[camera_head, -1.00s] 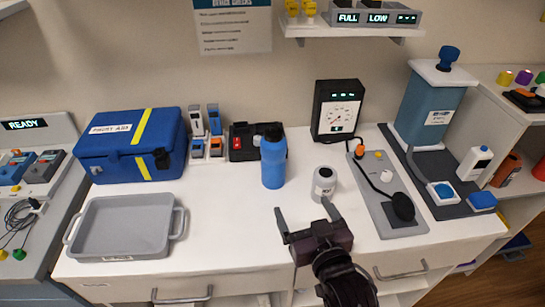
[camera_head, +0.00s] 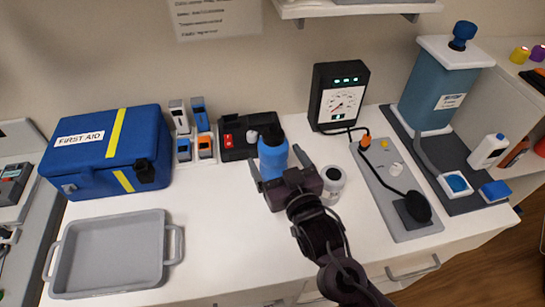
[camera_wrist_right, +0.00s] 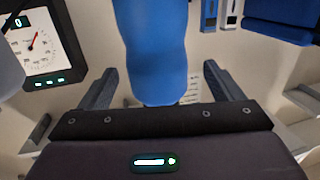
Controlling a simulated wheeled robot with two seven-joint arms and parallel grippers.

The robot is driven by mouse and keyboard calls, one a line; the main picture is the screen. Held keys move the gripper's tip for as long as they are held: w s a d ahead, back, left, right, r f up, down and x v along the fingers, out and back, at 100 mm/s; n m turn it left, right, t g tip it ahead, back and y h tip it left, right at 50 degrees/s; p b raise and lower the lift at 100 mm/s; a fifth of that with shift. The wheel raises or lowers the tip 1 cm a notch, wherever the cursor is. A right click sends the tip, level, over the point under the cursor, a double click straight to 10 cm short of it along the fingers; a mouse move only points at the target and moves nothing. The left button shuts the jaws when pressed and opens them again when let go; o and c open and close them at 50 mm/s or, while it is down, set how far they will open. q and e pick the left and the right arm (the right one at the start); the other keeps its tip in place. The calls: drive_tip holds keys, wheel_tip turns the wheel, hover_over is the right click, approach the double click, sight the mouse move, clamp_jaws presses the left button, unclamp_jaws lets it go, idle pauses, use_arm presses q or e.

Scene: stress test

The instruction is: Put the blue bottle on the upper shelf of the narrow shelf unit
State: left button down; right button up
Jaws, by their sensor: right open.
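The blue bottle (camera_head: 273,158) with a dark cap stands upright on the white counter, behind my right gripper. My right gripper (camera_head: 276,160) is open, with one finger at each side of the bottle in the head view. In the right wrist view the blue bottle (camera_wrist_right: 152,50) shows between the two open fingers (camera_wrist_right: 160,88); I cannot tell whether they touch it. A pale shelf unit (camera_head: 505,92) stands at the right edge, only partly in view; I cannot tell if it is the narrow one. My left gripper is not in view.
A white round container (camera_head: 333,186) stands close right of my gripper. A gauge box (camera_head: 338,97) stands behind it. A blue first-aid case (camera_head: 105,150) and grey tray (camera_head: 110,255) are at left. A wall shelf (camera_head: 350,8) hangs above.

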drive_tip(key=p+x, duration=0.1)
drive_tip(key=x, duration=0.3)
drive_tip(key=shift+w+d+f, duration=0.1)
drive_tip(key=shift+w, duration=0.05)
drive_tip(key=shift+w+f, duration=0.1)
drive_tip(key=shift+w, duration=0.2)
drive_tip(key=c, duration=1.4)
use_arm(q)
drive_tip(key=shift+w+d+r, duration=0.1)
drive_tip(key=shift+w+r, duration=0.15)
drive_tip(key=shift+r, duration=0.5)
use_arm(e)
drive_tip(key=shift+c, duration=1)
